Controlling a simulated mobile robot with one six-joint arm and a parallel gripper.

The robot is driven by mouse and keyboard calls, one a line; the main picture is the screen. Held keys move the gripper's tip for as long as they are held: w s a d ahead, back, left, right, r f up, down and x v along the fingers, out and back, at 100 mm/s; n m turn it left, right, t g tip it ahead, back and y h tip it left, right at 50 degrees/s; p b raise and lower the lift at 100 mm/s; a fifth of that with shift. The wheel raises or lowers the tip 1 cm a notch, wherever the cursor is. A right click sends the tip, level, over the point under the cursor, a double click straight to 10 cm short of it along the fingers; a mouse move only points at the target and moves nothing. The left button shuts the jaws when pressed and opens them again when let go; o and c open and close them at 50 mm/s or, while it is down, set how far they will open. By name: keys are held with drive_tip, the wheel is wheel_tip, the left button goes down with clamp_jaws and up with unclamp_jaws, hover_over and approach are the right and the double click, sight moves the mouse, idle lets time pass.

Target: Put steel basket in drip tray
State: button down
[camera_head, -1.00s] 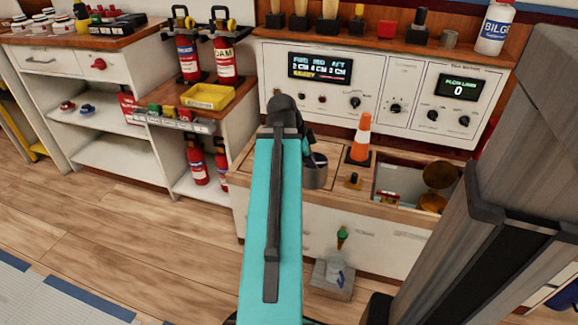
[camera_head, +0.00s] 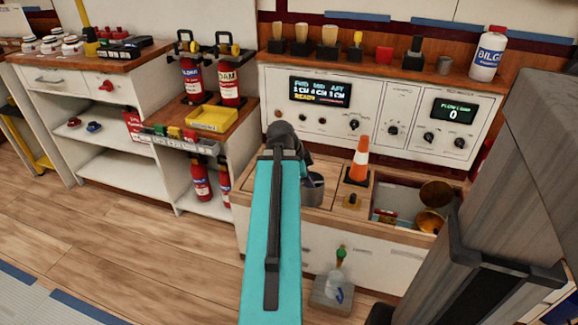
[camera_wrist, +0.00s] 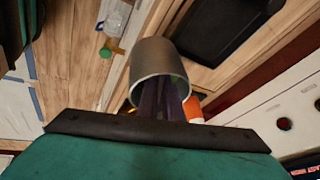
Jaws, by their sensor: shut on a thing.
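The steel basket looks like a plain grey cup (camera_head: 313,190) at the end of my arm in the head view, in front of the white counter. In the wrist view the basket (camera_wrist: 152,62) is large, and my dark fingers (camera_wrist: 168,100) reach into its open mouth. My gripper (camera_head: 308,168) is shut on it; the exact contact is hard to see. A shallow yellow tray (camera_head: 213,118), likely the drip tray, lies on the low wooden shelf to the left of the gripper.
An orange cone (camera_head: 358,160) stands on the counter right of the basket, beside an open sink-like well (camera_head: 395,200). Fire extinguishers (camera_head: 229,80) stand behind the yellow tray. A row of coloured breakers (camera_head: 172,132) runs along the shelf's front. The wooden floor at left is clear.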

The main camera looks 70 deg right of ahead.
drive_tip(key=shift+w+d+r+p, duration=0.1)
drive_tip(key=shift+w+d+p, duration=0.25)
drive_tip(key=shift+p, duration=1.85)
drive_tip(key=w+d+f+b, duration=0.1)
drive_tip(key=w+d+b, duration=0.1)
drive_tip(key=w+d, duration=0.6)
drive_tip(key=shift+w+d+f, duration=0.3)
drive_tip(key=shift+w, duration=0.85)
drive_tip(key=shift+b, duration=0.3)
drive_tip(key=shift+f+b, duration=0.55)
drive_tip(key=shift+f, duration=1.2)
drive_tip(key=c, duration=2.4)
unclamp_jaws()
drive_tip(key=shift+f, duration=0.15)
drive_tip(key=o, duration=0.5)
